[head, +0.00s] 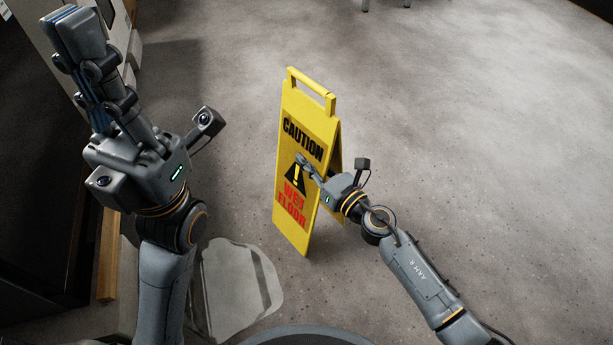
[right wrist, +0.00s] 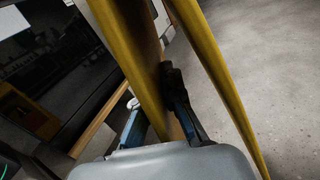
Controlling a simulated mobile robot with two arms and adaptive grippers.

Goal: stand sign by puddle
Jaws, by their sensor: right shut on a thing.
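The yellow caution sign (head: 290,205) stands upright in the middle of the head view, its front panel and back panel spread apart. Its lower edge is near the floor; I cannot tell whether it touches. A pale, shiny puddle (head: 240,283) lies on the floor to the lower left of the sign, partly hidden by my left arm. My right gripper (head: 308,168) is shut on the sign's front panel. In the right wrist view its fingers (right wrist: 160,118) straddle the yellow panel (right wrist: 130,60). My left gripper (head: 82,45) is raised at the upper left, away from the sign; its finger gap is unclear.
Dark and light cabinets (head: 40,190) stand along the left side, with a wooden strip (head: 107,255) beside them. Grey floor (head: 470,140) is open to the right of and behind the sign. Small metal legs show at the top edge.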

